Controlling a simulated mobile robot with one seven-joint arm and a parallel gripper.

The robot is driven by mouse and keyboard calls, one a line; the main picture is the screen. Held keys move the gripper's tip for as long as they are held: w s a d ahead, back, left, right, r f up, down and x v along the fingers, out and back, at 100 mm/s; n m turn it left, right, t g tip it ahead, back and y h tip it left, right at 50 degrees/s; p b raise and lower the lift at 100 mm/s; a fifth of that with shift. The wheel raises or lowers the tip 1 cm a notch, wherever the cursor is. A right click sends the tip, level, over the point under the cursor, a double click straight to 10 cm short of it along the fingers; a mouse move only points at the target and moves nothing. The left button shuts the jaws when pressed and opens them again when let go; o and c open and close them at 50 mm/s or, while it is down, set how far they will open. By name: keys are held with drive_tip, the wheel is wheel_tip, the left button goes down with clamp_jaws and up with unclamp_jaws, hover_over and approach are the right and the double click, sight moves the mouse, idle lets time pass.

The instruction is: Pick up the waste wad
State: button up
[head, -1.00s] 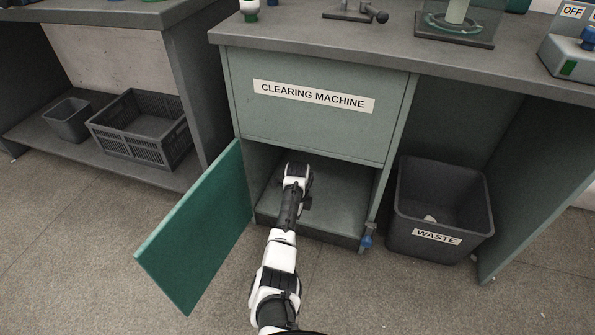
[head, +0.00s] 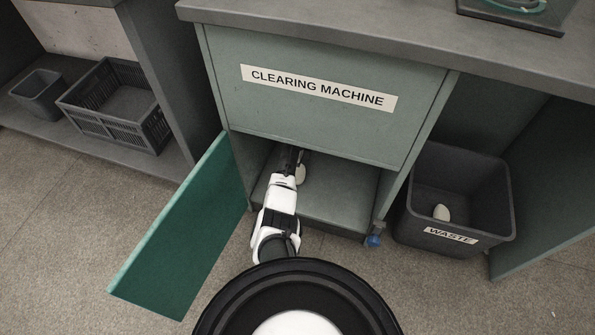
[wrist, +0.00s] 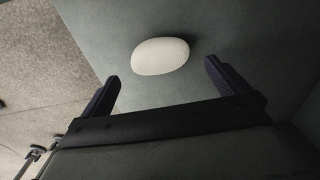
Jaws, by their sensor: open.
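The waste wad (wrist: 160,56) is a smooth off-white oval on the grey-green floor of the machine's open lower compartment. In the wrist view it lies just beyond my fingertips, roughly centred between them, not gripped. In the head view a small pale part of it (head: 300,173) shows beside my arm. My gripper (wrist: 161,71) is open and empty, with its two dark fingers spread wider than the wad. In the head view the gripper is mostly hidden inside the compartment.
The green door (head: 180,232) stands open at left. A blue-tipped latch (head: 374,240) is at the compartment's lower right. The grey waste bin (head: 408,225) at right holds another pale oval (head: 441,212). The clearing machine's front panel (head: 320,120) hangs above my arm.

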drive_tip(key=f+b, duration=0.1)
drive_tip(key=f, duration=0.1)
drive_tip(key=f+b, duration=0.1)
drive_tip(key=f, duration=0.1)
drive_tip(key=f+b, duration=0.1)
drive_tip(key=f, duration=0.1)
drive_tip(key=shift+d, duration=0.25)
drive_tip(key=c, duration=0.9)
drive_tip(key=shift+r, duration=0.15)
